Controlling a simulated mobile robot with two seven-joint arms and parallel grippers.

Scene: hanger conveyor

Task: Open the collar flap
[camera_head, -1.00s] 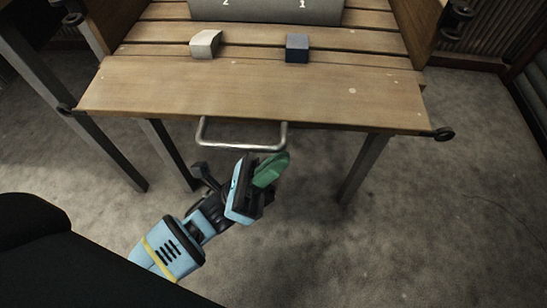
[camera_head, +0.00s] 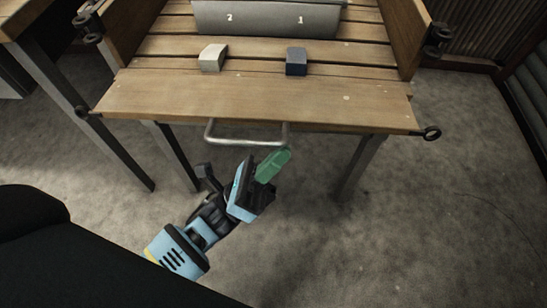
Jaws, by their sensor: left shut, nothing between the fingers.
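The collar flap looks to be the wide wooden board (camera_head: 250,97) at the front of the slatted wooden table, lying level with a metal bar handle (camera_head: 247,142) along its front edge. My left gripper (camera_head: 273,165) is below and in front of the handle, close to its right end. Its green fingertip points up toward the handle. It is shut and empty; whether it touches the handle I cannot tell. My right gripper is not in view.
A white block (camera_head: 212,58) and a dark blue block (camera_head: 297,62) sit behind the board. A grey panel (camera_head: 266,19) marked 2 and 1 stands farther back. Wooden side walls and metal legs (camera_head: 362,166) frame the table. Carpet (camera_head: 440,200) at right is clear.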

